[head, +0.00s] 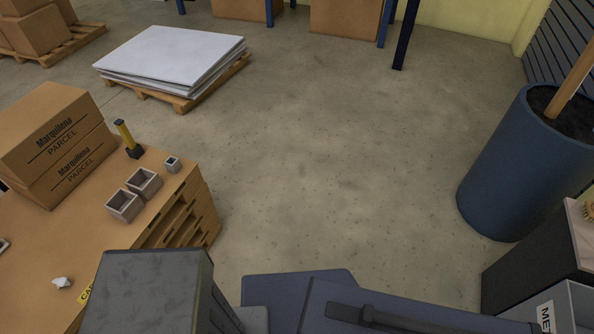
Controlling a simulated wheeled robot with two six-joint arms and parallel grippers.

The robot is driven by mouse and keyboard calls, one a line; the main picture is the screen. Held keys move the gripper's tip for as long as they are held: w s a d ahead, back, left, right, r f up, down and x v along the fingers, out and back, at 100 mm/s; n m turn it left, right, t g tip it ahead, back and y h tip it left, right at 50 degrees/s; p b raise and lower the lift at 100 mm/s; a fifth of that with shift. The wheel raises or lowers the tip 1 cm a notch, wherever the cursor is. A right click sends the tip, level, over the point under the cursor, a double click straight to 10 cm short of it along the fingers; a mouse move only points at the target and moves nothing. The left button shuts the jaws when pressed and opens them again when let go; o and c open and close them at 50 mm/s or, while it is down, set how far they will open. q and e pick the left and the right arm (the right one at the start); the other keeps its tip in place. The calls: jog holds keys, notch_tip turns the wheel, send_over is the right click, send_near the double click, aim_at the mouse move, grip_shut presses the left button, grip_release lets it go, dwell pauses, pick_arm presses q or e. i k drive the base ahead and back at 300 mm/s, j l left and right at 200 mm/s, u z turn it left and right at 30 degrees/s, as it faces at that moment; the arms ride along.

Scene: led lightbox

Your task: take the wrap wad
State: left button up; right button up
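A small crumpled white wad (62,283), which looks like the wrap wad, lies on the wooden-topped bench (25,240) at the lower left of the head view. It sits close to a yellow label strip near the bench's front edge. Nothing touches it, and bare wood surrounds it. Neither of my grippers shows in this view, so I cannot see whether they are open or shut.
Two stacked parcel boxes (58,145), small square pots (124,205) and a yellow-handled tool (127,138) stand on the bench. A dark grey block (150,290) rises right of the wad. A blue planter (520,165) stands at right. The middle floor is clear.

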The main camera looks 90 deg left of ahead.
aim_at(62, 281)
jog(key=u, duration=5.1)
jog(key=l+z, duration=0.2)
jog(key=l, duration=0.5)
jog(key=i+l+z, duration=0.1)
jog(key=l+z, duration=0.15)
jog(key=l, duration=0.4)
